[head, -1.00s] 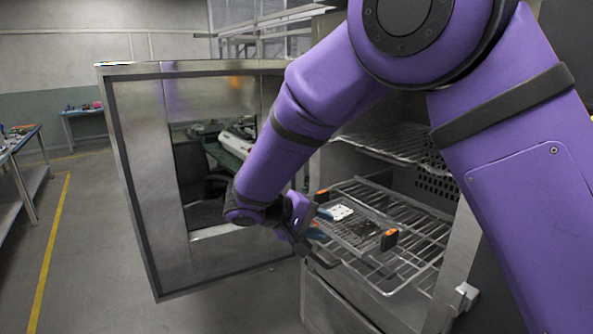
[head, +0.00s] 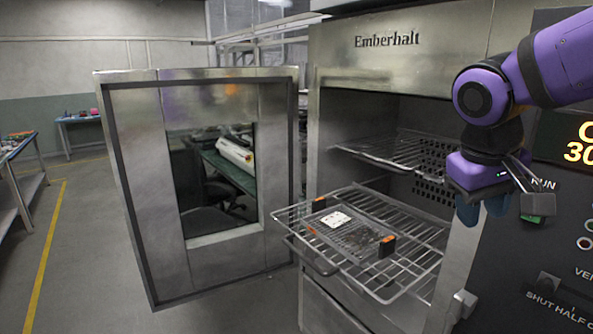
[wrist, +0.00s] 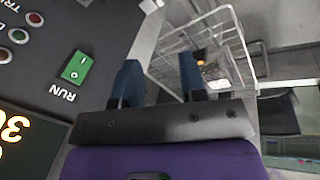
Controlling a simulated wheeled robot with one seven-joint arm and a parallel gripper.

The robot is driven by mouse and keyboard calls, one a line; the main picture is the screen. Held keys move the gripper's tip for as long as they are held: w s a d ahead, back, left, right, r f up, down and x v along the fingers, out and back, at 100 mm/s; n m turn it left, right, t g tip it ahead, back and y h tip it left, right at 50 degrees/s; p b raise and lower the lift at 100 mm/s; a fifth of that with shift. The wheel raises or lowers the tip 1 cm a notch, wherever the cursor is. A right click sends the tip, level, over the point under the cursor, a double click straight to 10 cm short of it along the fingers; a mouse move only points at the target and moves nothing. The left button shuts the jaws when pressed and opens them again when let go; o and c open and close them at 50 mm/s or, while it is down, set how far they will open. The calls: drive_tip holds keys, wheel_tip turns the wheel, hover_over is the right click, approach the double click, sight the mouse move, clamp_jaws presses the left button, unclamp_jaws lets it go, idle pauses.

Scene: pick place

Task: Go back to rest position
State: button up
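My gripper (head: 482,212) is raised at the right in the head view, in front of the oven's right side by the control panel. Its two blue fingers point down. In the wrist view the fingers (wrist: 160,82) stand apart with nothing between them, so it is open and empty. It is clear of the wire rack and what lies there. My purple arm comes in from the upper right.
The oven (head: 470,30) stands with its door (head: 130,180) swung open to the left. A pulled-out wire rack (head: 425,262) carries a mesh tray (head: 352,238) with orange-tipped handles and a white item (head: 336,219). The control panel has a green RUN switch (wrist: 76,67). Floor at left is free.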

drive_tip(key=s+d+r+m+t+y, duration=0.1)
drive_tip(key=s+d+t+y, duration=0.1)
drive_tip(key=s, duration=0.8)
drive_tip(key=shift+s+d+t+y, duration=0.15)
drive_tip(key=shift+d+t+y, duration=0.2)
drive_tip(key=shift+t, duration=0.45)
